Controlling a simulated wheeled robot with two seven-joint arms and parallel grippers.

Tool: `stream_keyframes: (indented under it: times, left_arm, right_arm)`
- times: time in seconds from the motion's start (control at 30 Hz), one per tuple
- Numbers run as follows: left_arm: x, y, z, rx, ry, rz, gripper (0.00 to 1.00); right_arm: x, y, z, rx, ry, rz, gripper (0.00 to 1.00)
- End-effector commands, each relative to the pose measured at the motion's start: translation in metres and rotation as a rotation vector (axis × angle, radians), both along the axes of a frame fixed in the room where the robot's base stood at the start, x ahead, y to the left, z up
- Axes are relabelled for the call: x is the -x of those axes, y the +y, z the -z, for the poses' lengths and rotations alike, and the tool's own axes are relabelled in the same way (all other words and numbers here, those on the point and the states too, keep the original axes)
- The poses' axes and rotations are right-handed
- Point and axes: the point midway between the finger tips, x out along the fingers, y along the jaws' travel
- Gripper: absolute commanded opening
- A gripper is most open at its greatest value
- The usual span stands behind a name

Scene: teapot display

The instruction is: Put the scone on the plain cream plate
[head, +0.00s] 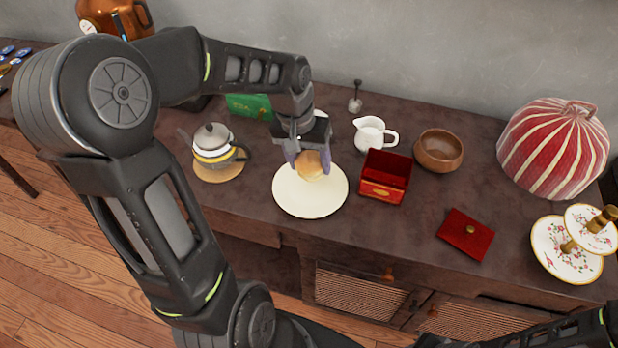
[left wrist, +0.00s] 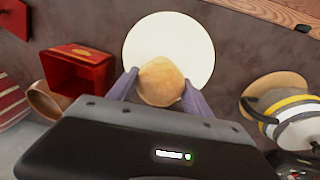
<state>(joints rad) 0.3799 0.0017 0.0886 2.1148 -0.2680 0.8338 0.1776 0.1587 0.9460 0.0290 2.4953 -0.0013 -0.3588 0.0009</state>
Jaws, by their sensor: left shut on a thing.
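The scone (head: 312,165) is a round golden-brown bun held between the fingers of my left gripper (head: 310,164). The plain cream plate (head: 305,202) lies flat on the dark sideboard, and the scone shows over its far part. In the left wrist view the scone (left wrist: 161,82) sits between the two purple-grey fingers of the gripper (left wrist: 160,88), overlapping the near edge of the cream plate (left wrist: 168,40). I cannot tell whether the scone touches the plate. My right gripper is not in view; part of an arm shows at the lower right.
A red open box (head: 385,178) stands right of the plate, with a white jug (head: 370,132) and brown bowl (head: 438,150) behind. A teapot (head: 212,145) stands on a round mat at left. A red lid (head: 466,233), striped cosy (head: 552,145) and tiered floral stand (head: 562,252) are further right.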

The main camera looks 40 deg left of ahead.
Motion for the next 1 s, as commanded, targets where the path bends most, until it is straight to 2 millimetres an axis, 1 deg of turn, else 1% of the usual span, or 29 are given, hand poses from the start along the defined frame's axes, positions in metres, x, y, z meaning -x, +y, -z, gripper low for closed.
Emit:
stream_keyframes:
  times: [0.03,0.13,0.47,0.73,1.0]
  left_arm:
    - [0.001,0.000,0.009,0.001,0.004,0.000,0.00]
    - [0.000,0.000,0.017,-0.001,0.001,0.000,0.00]
    - [0.000,0.000,0.020,-0.001,0.001,0.000,0.00]
    - [0.001,0.000,0.053,0.000,0.002,-0.001,0.00]
    - [0.000,0.000,0.055,0.000,0.000,0.000,0.00]
  right_arm:
    - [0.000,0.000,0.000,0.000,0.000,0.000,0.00]
    - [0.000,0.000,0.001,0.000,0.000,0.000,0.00]
    - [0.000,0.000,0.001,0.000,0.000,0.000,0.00]
    - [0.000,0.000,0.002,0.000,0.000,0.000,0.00]
    - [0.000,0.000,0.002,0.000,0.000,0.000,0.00]
